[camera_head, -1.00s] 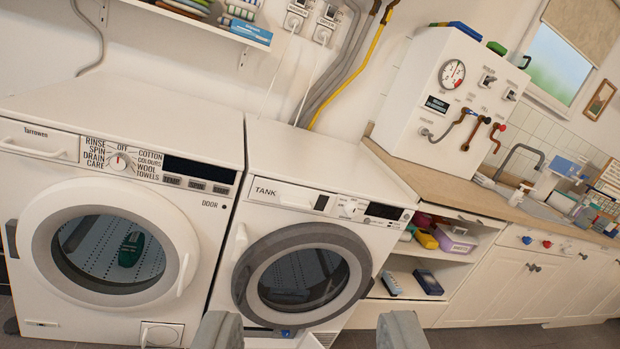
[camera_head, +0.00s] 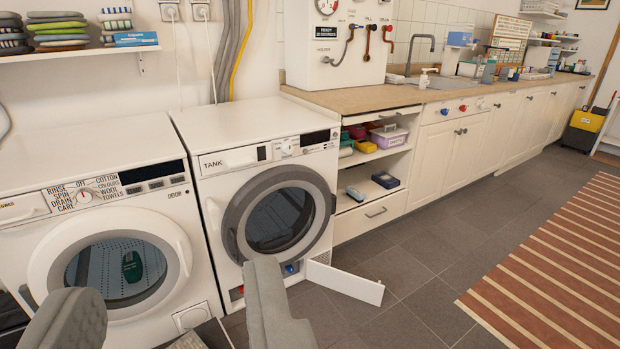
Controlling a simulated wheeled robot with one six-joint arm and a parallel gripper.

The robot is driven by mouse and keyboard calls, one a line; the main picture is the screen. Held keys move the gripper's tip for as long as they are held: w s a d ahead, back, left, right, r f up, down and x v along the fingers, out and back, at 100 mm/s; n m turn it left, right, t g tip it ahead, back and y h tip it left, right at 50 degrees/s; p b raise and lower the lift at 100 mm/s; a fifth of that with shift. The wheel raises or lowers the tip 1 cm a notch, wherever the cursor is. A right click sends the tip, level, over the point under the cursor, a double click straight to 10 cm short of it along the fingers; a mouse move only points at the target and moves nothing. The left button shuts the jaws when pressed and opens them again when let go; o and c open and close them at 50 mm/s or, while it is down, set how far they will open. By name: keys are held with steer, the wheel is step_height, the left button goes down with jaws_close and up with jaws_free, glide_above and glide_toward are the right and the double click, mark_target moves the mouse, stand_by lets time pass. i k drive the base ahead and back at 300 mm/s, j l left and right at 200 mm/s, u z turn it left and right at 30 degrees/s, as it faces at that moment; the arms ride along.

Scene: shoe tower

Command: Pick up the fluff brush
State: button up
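I cannot tell for certain which object is the fluff brush. A dark green object (camera_head: 132,266) shows behind the round door glass of the left washing machine. My gripper (camera_head: 172,285) is open and empty. Its two grey fingers stand wide apart at the bottom of the view, in front of the machines and away from the cabinet.
The TANK machine (camera_head: 215,205) has a low flap (camera_head: 345,283) swung out over the floor, with a blue knob (camera_head: 290,268) in the opening. The left machine (camera_head: 30,255) stands beside it. A striped rug (camera_head: 560,270) lies right. Grey floor (camera_head: 420,270) between is clear.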

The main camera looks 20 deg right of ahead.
mark_target(355, 192)
steer(key=k+l, duration=0.1)
steer(key=k, duration=0.15)
steer(key=u, duration=0.5)
steer(key=z, duration=1.2)
steer(key=i+l+u, duration=0.15)
steer(key=i+l, duration=0.4)
steer(key=i+l+u, duration=0.15)
steer(key=i+l, duration=0.4)
steer(key=i+l+u, duration=0.15)
steer(key=i+l, duration=0.4)
steer(key=l, duration=0.15)
